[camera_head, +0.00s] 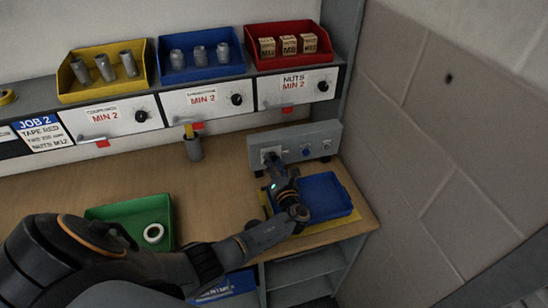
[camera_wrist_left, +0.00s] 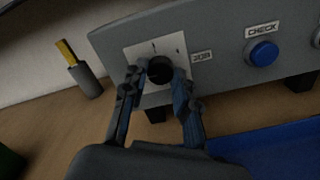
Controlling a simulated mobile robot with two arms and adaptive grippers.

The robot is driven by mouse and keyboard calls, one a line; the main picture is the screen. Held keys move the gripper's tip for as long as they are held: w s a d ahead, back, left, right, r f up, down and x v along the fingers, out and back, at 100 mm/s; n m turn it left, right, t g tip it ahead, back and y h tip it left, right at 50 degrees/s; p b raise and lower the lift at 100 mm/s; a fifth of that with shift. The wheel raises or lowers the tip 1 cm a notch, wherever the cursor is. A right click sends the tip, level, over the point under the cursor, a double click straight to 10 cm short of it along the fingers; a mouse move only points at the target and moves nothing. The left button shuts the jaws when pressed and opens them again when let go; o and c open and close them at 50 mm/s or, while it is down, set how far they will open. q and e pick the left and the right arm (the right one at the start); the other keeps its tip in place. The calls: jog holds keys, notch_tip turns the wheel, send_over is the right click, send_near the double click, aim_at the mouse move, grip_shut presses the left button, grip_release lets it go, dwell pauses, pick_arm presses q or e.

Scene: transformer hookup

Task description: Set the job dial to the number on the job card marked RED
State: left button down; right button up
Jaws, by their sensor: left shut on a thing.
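The job dial (camera_wrist_left: 160,70) is a black knob on a white plate labelled JOB, on the front of a grey box (camera_head: 300,140). My left gripper (camera_head: 271,161) reaches it. In the left wrist view its fingers (camera_wrist_left: 159,76) are shut on the knob, one on each side. Marks show on the plate above the knob and to its upper right, but the pointer is too dark to read. A job card (camera_head: 40,133) at the far left of the head view has a blue JOB 2 header and reads TAPE RED, with NUTS M12 lower down. My right gripper is not in view.
A blue CHECK button (camera_wrist_left: 263,53) sits right of the dial. A blue tray (camera_head: 322,193) lies below the box, and a green tray (camera_head: 130,212) holds a white ring. Yellow (camera_head: 72,92), blue and red bins stand on the shelf. A wall closes the right side.

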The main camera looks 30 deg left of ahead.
pick_arm(q)
jog(key=shift+m+p, duration=1.4)
jog(key=shift+m, duration=1.1)
jog(key=c, duration=1)
grip_release()
jog(key=v, duration=1.2)
